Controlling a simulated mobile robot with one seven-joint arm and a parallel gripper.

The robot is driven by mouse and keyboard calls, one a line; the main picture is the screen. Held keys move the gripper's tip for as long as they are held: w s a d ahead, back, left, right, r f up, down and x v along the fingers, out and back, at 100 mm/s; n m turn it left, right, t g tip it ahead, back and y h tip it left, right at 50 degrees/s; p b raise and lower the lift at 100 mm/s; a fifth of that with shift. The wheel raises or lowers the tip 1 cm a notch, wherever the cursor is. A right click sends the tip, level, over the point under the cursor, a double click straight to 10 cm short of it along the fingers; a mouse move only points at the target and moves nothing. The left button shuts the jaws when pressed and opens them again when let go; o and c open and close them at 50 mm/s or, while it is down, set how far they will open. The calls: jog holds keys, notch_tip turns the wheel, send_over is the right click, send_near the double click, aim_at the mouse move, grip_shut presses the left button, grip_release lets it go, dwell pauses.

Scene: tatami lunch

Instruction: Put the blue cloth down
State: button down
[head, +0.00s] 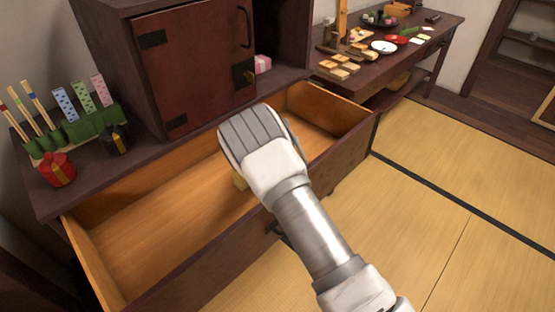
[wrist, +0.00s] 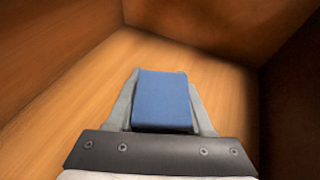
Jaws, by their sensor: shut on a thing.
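The blue cloth (wrist: 162,100) shows in the wrist view as a folded blue block between the two fingers. My gripper (wrist: 162,90) is shut on it. In the head view my gripper's hand (head: 262,150) is over the open drawer (head: 170,215), and the arm hides its fingers and the cloth. The wrist view shows the wooden drawer floor (wrist: 70,110) and walls around the cloth. I cannot tell whether the cloth touches the floor.
The cabinet (head: 195,65) with a shut door stands behind the drawer. A green holder (head: 75,138) and a red pot (head: 57,170) sit on the left top. A low table (head: 425,35) with food stands at the back right. The left part of the drawer is clear.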

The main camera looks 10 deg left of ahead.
jog(key=shift+f+b, duration=0.6)
jog(key=shift+f, duration=1.65)
jog(key=shift+f, duration=0.2)
jog(key=shift+c, duration=1.4)
grip_release()
jog(key=shift+r, duration=0.1)
jog(key=shift+r, duration=0.15)
jog(key=p+v, duration=0.3)
jog(key=v, duration=0.9)
